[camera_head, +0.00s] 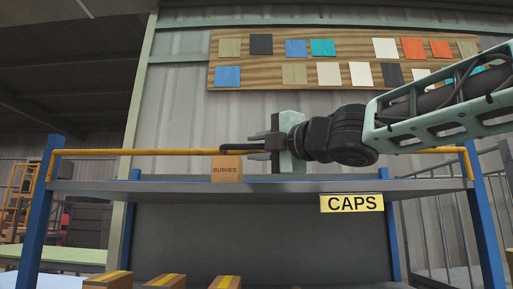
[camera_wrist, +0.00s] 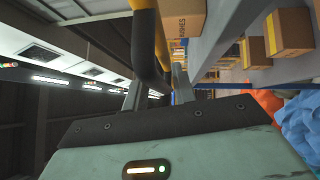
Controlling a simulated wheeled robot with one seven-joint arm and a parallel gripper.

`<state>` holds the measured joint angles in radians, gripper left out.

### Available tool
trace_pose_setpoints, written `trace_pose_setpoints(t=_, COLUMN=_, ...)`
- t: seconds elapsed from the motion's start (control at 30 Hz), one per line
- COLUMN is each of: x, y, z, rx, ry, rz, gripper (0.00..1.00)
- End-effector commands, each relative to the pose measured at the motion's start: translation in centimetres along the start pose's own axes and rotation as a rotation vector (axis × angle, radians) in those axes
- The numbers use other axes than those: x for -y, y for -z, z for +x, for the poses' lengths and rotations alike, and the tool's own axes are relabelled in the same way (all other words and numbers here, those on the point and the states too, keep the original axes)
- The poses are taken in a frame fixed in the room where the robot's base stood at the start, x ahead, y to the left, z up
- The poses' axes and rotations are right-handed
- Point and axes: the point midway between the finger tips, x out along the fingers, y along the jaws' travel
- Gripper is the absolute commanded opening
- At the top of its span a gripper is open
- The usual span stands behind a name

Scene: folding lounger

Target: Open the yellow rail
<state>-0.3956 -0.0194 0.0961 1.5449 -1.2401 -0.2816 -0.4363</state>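The yellow rail (camera_head: 130,152) runs level along the top of the blue-posted shelf rack, and it also shows at the top of the wrist view (camera_wrist: 161,42). A black bar-like handle (camera_head: 231,148) is at the rail's middle; in the wrist view the handle (camera_wrist: 148,72) extends down from the yellow part. My gripper (camera_head: 256,147) points left at the handle's height. In the wrist view my gripper's two fingers (camera_wrist: 158,82) stand apart, with the black handle's end between them. I cannot tell whether either finger touches it. My gripper hides part of the rail behind it.
A brown box marked BUSHES (camera_head: 226,172) stands on the grey shelf (camera_head: 110,187) just below the handle. A yellow CAPS label (camera_head: 352,203) is on the shelf edge. Several boxes (camera_head: 163,280) sit lower down. A board with coloured notes (camera_head: 345,48) hangs behind.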

Motion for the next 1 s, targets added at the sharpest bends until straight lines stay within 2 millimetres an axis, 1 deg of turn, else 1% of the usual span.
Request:
trace_pose_setpoints(t=0.03, x=0.0, y=0.0, z=0.0, rx=0.000, ry=0.000, rz=0.000, gripper=0.12)
trace_pose_setpoints(t=0.07, x=0.0, y=0.0, z=0.0, rx=0.000, ry=0.000, rz=0.000, gripper=0.04)
trace_pose_setpoints(t=0.1, x=0.0, y=0.0, z=0.0, rx=0.000, ry=0.000, rz=0.000, gripper=0.00)
trace_pose_setpoints(t=0.37, x=0.2, y=0.1, z=0.0, rx=0.000, ry=-0.004, rz=-0.005, gripper=0.00)
trace_pose_setpoints(t=0.53, x=0.7, y=0.3, z=-0.3, rx=0.000, ry=-0.025, rz=-0.026, gripper=0.00)
trace_pose_setpoints(t=1.0, x=2.3, y=1.5, z=-1.5, rx=0.001, ry=-0.187, rz=-0.187, gripper=0.00)
